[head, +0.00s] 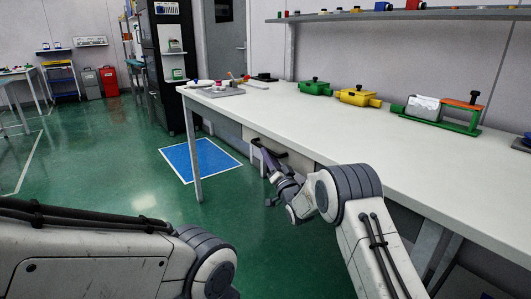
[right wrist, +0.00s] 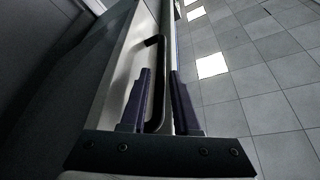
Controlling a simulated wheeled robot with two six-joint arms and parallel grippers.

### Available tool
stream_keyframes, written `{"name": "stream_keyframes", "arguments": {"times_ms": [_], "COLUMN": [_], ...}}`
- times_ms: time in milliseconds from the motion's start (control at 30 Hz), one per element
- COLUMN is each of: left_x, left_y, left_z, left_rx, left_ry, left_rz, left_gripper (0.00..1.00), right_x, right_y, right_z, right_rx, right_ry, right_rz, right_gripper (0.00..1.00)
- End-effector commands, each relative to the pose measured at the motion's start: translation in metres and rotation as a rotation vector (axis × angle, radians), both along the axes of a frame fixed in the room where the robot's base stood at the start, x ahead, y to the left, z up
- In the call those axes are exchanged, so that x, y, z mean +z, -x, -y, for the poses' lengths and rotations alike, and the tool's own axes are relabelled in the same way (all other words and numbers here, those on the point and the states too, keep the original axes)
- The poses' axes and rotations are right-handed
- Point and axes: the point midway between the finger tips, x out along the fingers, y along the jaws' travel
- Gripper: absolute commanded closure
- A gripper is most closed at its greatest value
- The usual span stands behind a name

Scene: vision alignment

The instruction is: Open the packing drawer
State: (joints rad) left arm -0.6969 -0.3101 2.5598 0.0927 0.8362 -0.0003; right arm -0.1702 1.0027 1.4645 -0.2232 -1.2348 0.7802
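The packing drawer (head: 296,163) is a pale front under the left part of the long white workbench, with a dark handle (head: 280,153). It looks closed, flush under the top. My right gripper (head: 268,163) is at the handle, partly hidden by its own wrist. In the right wrist view, the purple fingers are apart (right wrist: 160,78), and the black bar handle (right wrist: 157,95) runs between them with a gap visible on the right side. The pale drawer front (right wrist: 139,55) lies behind the handle. My left arm shows at the lower left, but its gripper is out of view.
A bench leg (head: 194,160) stands left of the drawer, beside a blue floor mat (head: 200,160). Green floor in front is open.

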Motion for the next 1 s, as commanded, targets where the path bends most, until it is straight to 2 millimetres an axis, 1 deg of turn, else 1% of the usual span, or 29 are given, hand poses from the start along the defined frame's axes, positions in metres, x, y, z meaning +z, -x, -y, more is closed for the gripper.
{"name": "stream_keyframes", "arguments": {"times_ms": [100, 233, 400, 633, 667, 700, 733, 1000], "left_x": [-0.003, -0.004, -0.005, -0.004, -0.004, -0.004, -0.004, -0.005], "left_y": [0.000, 0.000, 0.000, 0.000, 0.000, 0.000, 0.000, 0.000], "left_z": [0.000, 0.000, 0.000, 0.000, 0.000, 0.000, 0.000, 0.000], "left_rx": [0.000, 0.000, 0.000, 0.000, 0.000, 0.000, 0.000, 0.000], "left_ry": [0.000, 0.000, 0.000, 0.000, 0.000, 0.000, 0.000, 0.000], "left_rz": [0.000, 0.000, 0.000, 0.000, 0.000, 0.000, 0.000, 0.000], "left_gripper": [0.50, 0.50, 0.50, 0.50, 0.50, 0.50, 0.50, 0.50], "right_x": [0.004, 0.007, 0.010, 0.010, 0.010, 0.010, 0.010, 0.010], "right_y": [-0.014, -0.023, -0.028, -0.028, -0.028, -0.028, -0.028, -0.028], "right_z": [-0.006, -0.009, -0.011, -0.011, -0.011, -0.011, -0.011, -0.011], "right_rx": [0.001, 0.000, -0.001, -0.001, -0.001, -0.001, -0.001, -0.001], "right_ry": [-0.001, 0.000, 0.000, 0.000, 0.000, 0.000, 0.000, 0.000], "right_rz": [0.001, 0.000, -0.001, -0.001, -0.001, -0.001, -0.001, -0.001], "right_gripper": [0.70, 0.70, 0.70, 0.70, 0.82, 0.97, 1.00, 1.00]}}
